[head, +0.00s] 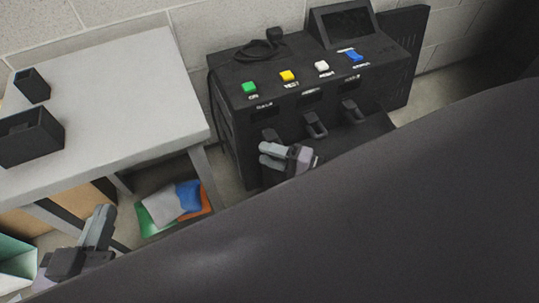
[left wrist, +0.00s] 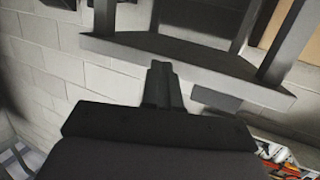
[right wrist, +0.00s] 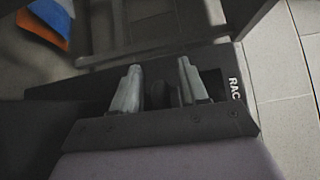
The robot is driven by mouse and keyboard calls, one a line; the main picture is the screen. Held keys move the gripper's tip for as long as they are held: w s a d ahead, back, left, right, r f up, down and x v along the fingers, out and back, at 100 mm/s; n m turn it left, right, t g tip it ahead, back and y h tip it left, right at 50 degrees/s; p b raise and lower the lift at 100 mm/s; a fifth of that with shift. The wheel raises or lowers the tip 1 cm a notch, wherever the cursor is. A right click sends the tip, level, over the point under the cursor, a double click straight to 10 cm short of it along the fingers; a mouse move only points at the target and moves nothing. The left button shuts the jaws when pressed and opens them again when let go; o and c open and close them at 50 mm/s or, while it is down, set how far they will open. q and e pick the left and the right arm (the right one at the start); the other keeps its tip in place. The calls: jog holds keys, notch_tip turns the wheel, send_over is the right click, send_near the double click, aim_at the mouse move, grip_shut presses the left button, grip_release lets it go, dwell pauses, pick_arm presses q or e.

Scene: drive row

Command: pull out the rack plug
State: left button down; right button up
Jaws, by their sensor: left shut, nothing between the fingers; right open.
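The black console (head: 235,115) has several black plugs along its front. The middle plug (head: 315,125) and the right plug (head: 352,112) show clearly; the left plug (head: 271,135) is partly hidden by my right gripper (head: 275,154). In the right wrist view my right gripper (right wrist: 158,82) is open, with a dark rounded form (right wrist: 160,94) between its fingers, probably a plug; contact cannot be told. A white label starting "RAC" (right wrist: 235,88) shows beside the fingers. My left gripper (head: 104,212) is shut and empty, low beside the table; it also shows in the left wrist view (left wrist: 160,70).
Green, yellow, white and blue buttons (head: 288,76) sit on the console top with a coiled black cable (head: 262,48) and a screen (head: 346,22). A grey table (head: 120,90) with black boxes (head: 32,140) stands left. Coloured cloth-like items (head: 175,205) lie beneath.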

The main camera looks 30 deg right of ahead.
grip_shut()
jog(key=shift+s+r+p, duration=0.1)
jog(key=shift+s+p, duration=0.25)
pick_arm(q)
jog(key=shift+w+d+f, duration=0.15)
jog(key=shift+d+f, duration=0.05)
jog(key=shift+f, duration=0.05)
pick_arm(e)
jog(key=shift+s+a, duration=0.15)
jog(key=shift+s, duration=0.3)
grip_release()
pick_arm(q)
jog(key=shift+r, duration=0.2)
jog(key=shift+r, duration=0.15)
